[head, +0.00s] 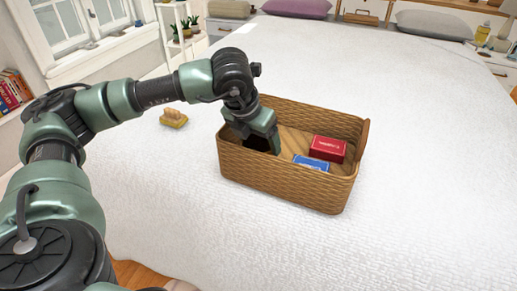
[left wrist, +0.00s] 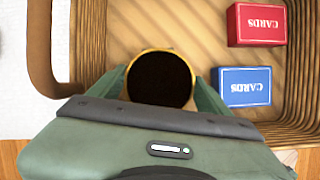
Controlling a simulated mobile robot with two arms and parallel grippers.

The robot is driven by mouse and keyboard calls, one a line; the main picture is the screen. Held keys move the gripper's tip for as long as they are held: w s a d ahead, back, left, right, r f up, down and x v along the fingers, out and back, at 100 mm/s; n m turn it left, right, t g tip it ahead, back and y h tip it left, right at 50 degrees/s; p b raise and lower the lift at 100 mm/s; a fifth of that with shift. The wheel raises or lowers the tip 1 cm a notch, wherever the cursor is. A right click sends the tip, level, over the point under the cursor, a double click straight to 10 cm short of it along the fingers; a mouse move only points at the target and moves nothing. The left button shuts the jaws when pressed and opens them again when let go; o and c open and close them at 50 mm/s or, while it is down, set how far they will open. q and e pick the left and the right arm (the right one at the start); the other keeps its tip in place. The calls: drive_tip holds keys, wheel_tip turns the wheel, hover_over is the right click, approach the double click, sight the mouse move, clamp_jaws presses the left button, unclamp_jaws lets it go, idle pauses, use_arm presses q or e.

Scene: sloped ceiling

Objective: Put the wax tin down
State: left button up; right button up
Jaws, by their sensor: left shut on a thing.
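The wax tin (left wrist: 160,79) is round, with a gold rim and a dark top, in the left wrist view. My left gripper (head: 262,142) is shut on it, with one finger on each side. The gripper reaches down into the left part of a woven basket (head: 285,188). In the head view the tin is mostly hidden by the gripper and the basket wall. Whether it touches the basket floor I cannot tell. My right gripper is not in view.
A red card box (head: 327,148) and a blue card box (head: 311,162) lie in the basket's right part, apart from the tin. The basket stands on a white bed (head: 420,180). A small yellow and tan object (head: 173,119) lies left of it.

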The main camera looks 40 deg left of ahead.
use_arm(q)
wheel_tip(320, 180, down, 3)
drive_tip(key=shift+r, duration=0.2)
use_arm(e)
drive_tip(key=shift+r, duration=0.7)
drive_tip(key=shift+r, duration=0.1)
use_arm(q)
drive_tip(key=o, duration=1.6)
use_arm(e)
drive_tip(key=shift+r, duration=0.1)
use_arm(q)
drive_tip(key=shift+s+r, duration=0.1)
drive_tip(key=shift+r, duration=0.3)
drive_tip(key=p+v, duration=0.1)
drive_tip(key=v, duration=1)
drive_tip(key=shift+r, duration=0.1)
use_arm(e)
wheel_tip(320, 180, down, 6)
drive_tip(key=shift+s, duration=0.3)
